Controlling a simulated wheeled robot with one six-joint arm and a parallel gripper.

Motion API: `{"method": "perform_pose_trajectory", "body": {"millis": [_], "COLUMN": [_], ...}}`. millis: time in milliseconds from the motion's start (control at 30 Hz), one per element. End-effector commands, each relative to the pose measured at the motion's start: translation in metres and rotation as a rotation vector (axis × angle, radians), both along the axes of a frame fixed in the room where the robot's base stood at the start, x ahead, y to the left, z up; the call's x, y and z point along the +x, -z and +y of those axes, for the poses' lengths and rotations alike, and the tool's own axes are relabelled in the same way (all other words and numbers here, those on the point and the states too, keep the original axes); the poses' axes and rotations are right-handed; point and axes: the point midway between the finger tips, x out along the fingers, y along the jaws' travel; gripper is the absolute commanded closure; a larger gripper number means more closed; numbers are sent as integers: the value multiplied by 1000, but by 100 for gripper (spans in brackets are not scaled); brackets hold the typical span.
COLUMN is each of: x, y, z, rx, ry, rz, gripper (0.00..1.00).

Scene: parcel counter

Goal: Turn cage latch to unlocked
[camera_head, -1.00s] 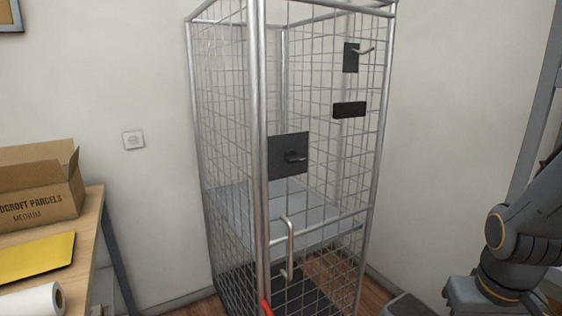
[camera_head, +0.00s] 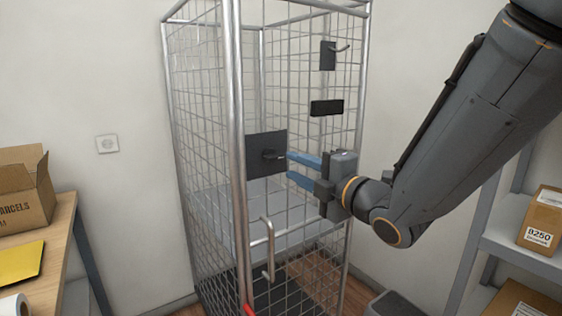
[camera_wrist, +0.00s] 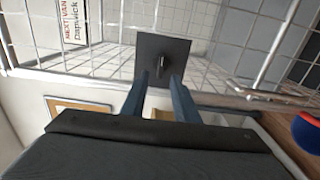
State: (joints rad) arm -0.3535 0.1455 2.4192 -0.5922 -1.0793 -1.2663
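The cage latch is a dark square plate (camera_head: 266,146) on the front of the wire cage, with a small dark lever (camera_head: 273,155) that looks roughly level, pointing right. In the wrist view the plate (camera_wrist: 177,48) is straight ahead, with the lever (camera_wrist: 161,66) near its middle. My gripper (camera_head: 289,166) has its blue fingers spread apart just right of the plate, pointing at it. In the wrist view the gripper (camera_wrist: 159,78) is open, with the lever ahead of the gap between the fingertips. Whether the fingertips touch the lever cannot be told.
The cage has a metal door handle (camera_head: 270,250) below the latch, a black block (camera_head: 326,107) and a hook plate (camera_head: 328,55) above right. A table (camera_head: 62,222) with an open box (camera_head: 22,190) stands left. A shelf (camera_head: 520,252) with a parcel (camera_head: 541,220) is right.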

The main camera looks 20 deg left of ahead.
Motion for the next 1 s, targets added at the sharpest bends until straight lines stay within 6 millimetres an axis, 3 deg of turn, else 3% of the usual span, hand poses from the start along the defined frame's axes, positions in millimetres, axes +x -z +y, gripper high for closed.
{"method": "perform_pose_trajectory", "body": {"millis": [400,833,1000], "x": [38,46,46], "y": [0,1,1], "z": [44,52,52], "rx": [0,1,1], "ry": [2,4,4], "rz": [5,6,6], "gripper": [73,73,100]}}
